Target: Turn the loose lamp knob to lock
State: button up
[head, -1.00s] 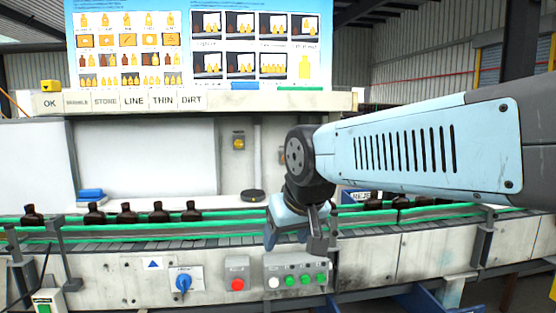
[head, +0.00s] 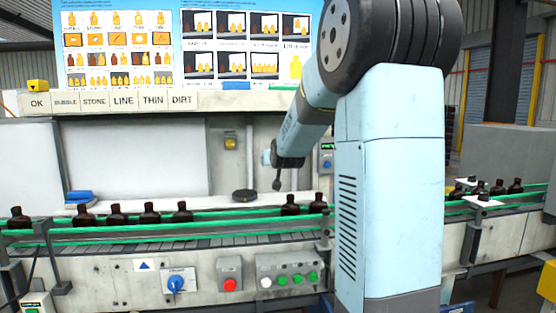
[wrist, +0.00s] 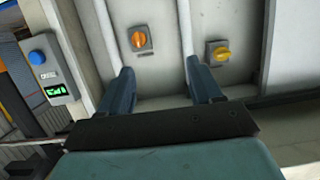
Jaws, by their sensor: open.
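My gripper (wrist: 160,66) is open and empty, its two fingers pointing at the back wall panel. In the wrist view an orange knob (wrist: 138,40) on a grey plate lies ahead, between the lines of the fingers, with its grip nearly upright. A yellow knob (wrist: 221,54) on a similar plate is to its right, its grip nearly level. Neither is touched. In the head view one yellow knob (head: 231,143) shows left of my gripper (head: 273,170); the other is not visible there. I cannot tell which one is the lamp knob or whether either is loose.
A control box (wrist: 48,70) with a blue button and green display is at the wrist view's left. Below, dark bottles (head: 150,212) stand on the green-railed conveyor (head: 200,228). A blue switch (head: 176,284) and a red button (head: 230,285) are on its front.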

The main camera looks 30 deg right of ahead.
jog(key=w+d+f+t, duration=0.1)
jog(key=w+d, duration=0.4)
jog(key=w, duration=0.3)
jog(key=w+d+f+t+h, duration=0.1)
jog(key=w+d+f+t, duration=0.1)
jog(key=w+d, duration=0.3)
jog(key=shift+w+f, duration=0.25)
jog(key=shift+w, duration=1.8)
